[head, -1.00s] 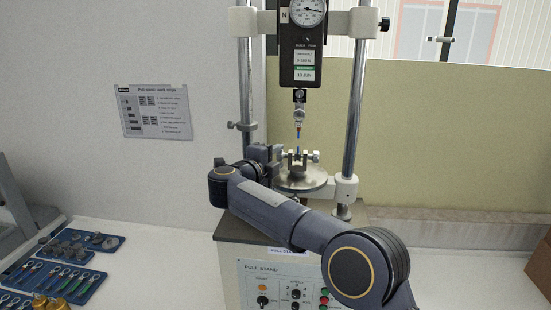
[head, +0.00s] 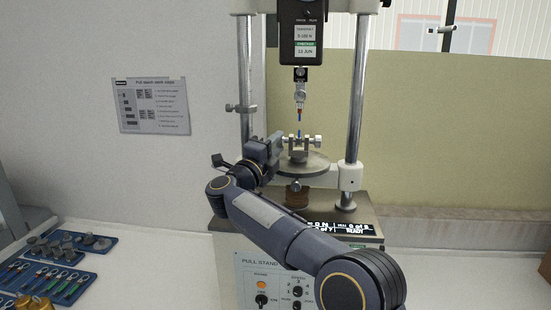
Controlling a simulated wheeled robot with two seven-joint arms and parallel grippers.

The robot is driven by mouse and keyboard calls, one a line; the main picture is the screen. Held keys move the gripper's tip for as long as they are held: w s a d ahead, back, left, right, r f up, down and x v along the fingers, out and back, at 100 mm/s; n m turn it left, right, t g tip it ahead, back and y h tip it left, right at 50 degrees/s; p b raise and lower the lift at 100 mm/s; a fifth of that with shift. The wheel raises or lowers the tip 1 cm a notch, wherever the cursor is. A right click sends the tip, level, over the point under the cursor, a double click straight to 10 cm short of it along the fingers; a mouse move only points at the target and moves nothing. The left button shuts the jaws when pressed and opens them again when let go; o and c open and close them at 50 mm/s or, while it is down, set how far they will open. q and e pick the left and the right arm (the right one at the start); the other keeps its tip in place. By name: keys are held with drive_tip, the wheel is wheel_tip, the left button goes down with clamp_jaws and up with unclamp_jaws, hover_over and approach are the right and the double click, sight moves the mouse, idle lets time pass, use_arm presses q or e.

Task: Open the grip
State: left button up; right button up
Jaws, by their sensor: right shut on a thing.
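The lower grip (head: 299,155) of the pull stand is a small metal vise with a screw knob on each side. It stands on the round plate (head: 316,166). I cannot tell whether the jaws of the grip are open or closed. My left gripper is not in view.
Two steel columns (head: 354,120) flank the grip. The force gauge (head: 301,45) hangs above it. A display (head: 341,229) and control panel (head: 277,280) are below. Blue trays (head: 100,252) with parts lie at the left. The bench between is clear.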

drive_tip(key=shift+f, duration=0.1)
drive_tip(key=o, duration=1)
